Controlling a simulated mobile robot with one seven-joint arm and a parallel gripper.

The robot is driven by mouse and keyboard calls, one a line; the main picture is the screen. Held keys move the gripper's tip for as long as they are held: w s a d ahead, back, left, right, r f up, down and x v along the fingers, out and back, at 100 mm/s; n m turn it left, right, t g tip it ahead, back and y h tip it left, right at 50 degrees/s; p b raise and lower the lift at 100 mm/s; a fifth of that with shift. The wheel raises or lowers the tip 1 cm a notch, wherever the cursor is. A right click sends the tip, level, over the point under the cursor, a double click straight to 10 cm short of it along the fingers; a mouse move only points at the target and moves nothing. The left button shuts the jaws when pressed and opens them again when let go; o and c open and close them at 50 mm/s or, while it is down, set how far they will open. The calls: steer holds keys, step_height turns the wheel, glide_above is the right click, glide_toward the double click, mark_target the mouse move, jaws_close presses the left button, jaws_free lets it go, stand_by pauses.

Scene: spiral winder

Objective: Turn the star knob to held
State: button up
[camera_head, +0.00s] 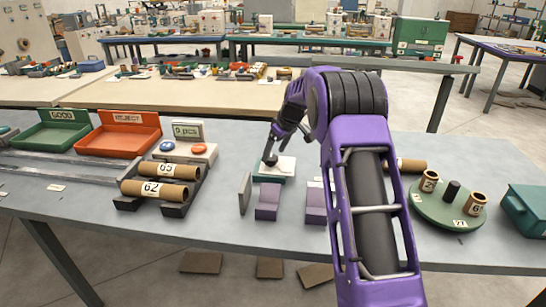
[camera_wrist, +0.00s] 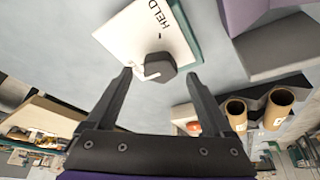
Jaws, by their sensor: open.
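The dark grey star knob (camera_wrist: 160,66) stands on a white plate (camera_wrist: 130,40) on a teal-edged box. The plate carries the word HELD and a short tick beside it. A white mark on the knob's side faces the lower left of the wrist view, away from the HELD label. My gripper (camera_wrist: 159,75) is open, with one finger on each side of the knob in that view. Whether the fingers touch it cannot be told. In the head view my gripper (camera_head: 272,154) is low over the teal box (camera_head: 272,178), whose white top partly shows; the knob is hard to make out there.
Purple blocks (camera_head: 268,203) and a grey upright plate (camera_head: 245,193) stand just in front. A rack with tubes (camera_head: 160,188) and a counter box (camera_head: 188,142) are left. A green turntable (camera_head: 447,210) with tubes is right. The front table edge is clear.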

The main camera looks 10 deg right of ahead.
steer(key=shift+x, duration=1.1)
jaws_close()
